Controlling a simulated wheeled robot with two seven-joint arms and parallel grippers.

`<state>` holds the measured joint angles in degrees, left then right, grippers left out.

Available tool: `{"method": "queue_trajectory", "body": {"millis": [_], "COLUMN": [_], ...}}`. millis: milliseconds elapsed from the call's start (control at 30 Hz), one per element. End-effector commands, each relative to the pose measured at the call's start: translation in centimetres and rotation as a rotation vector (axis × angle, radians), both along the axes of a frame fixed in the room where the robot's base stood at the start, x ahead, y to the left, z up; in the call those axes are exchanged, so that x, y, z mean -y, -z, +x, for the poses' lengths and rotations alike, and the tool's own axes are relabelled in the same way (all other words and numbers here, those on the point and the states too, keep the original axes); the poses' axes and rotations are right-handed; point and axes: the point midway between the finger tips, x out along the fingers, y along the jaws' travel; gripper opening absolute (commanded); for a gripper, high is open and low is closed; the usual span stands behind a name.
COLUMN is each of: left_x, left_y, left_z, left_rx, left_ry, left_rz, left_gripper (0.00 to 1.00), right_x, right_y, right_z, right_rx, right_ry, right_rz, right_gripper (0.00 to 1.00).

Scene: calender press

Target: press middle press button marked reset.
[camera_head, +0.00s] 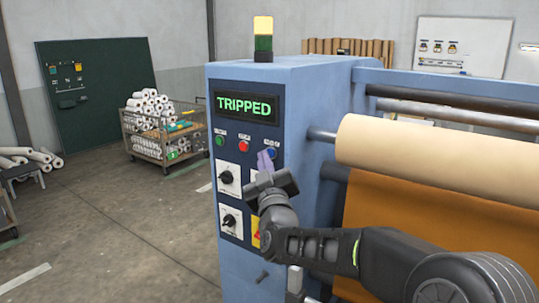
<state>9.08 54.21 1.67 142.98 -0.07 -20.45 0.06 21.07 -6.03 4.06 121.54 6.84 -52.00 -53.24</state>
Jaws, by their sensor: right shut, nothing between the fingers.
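The blue calender press (305,90) has a dark control panel with a lit green display (244,105) reading TRIPPED. Below the display is a row of push buttons: a green one (220,140) at left, a red one (243,146) in the middle, and a blue one (271,153) at right. Their small labels are too small to read. My right gripper (264,160) is shut and empty, its fingertips just beside and below the blue button. I cannot tell whether they touch the panel. My left gripper is out of view.
Rotary switches (229,180) sit under the buttons. A signal lamp (263,26) on top glows amber. Large rollers with cream material (430,155) stand right of the panel. A wire cart of rolls (165,140) stands behind at left. The floor left of the press is open.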

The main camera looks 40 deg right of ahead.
Motion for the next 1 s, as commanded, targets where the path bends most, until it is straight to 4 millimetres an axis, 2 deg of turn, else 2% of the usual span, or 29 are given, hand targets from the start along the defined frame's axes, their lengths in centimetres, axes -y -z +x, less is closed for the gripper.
{"method": "queue_trajectory", "body": {"millis": [600, 1000], "left_x": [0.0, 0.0], "left_y": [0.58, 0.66], "left_z": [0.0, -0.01], "left_rx": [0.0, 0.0], "left_ry": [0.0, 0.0], "left_rz": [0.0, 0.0], "left_gripper": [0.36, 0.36], "right_x": [0.72, 0.42], "right_y": [0.08, 0.06], "right_z": [0.21, 0.1], "right_rx": [0.0, 0.001], "right_ry": [0.0, 0.001], "right_rz": [0.0, 0.001], "right_gripper": [0.0, 0.0]}}
